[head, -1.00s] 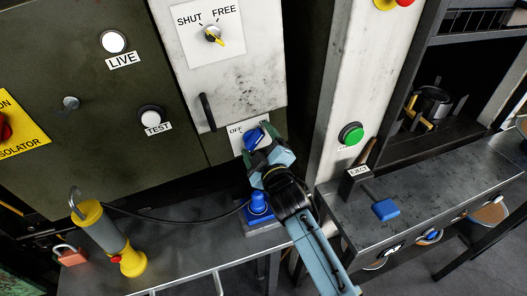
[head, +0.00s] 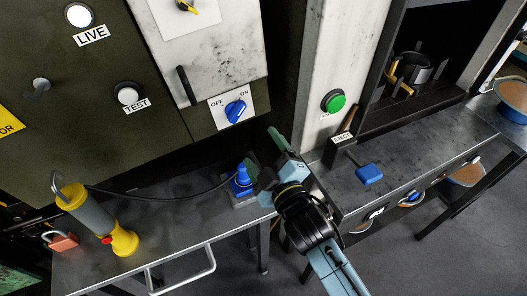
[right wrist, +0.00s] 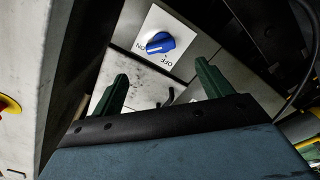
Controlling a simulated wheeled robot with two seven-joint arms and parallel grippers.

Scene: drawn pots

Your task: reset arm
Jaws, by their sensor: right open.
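My right gripper (head: 264,158) is in the middle of the head view, in front of the metal bench and below the white panel. It is open and empty; in the right wrist view its two green fingers (right wrist: 162,88) stand apart with nothing between them. A blue OFF/ON knob (head: 236,111) on a white plate is above and left of it, apart from the fingers. The knob also shows beyond the fingers in the right wrist view (right wrist: 160,44). My left gripper is not in view.
A blue plug-like part (head: 241,180) on the bench is close by the gripper. A yellow and grey lamp (head: 97,220) and a red padlock (head: 62,242) are at left. A green button (head: 333,101), a blue-ended EJECT lever (head: 369,174) and a pot (head: 414,67) are at right.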

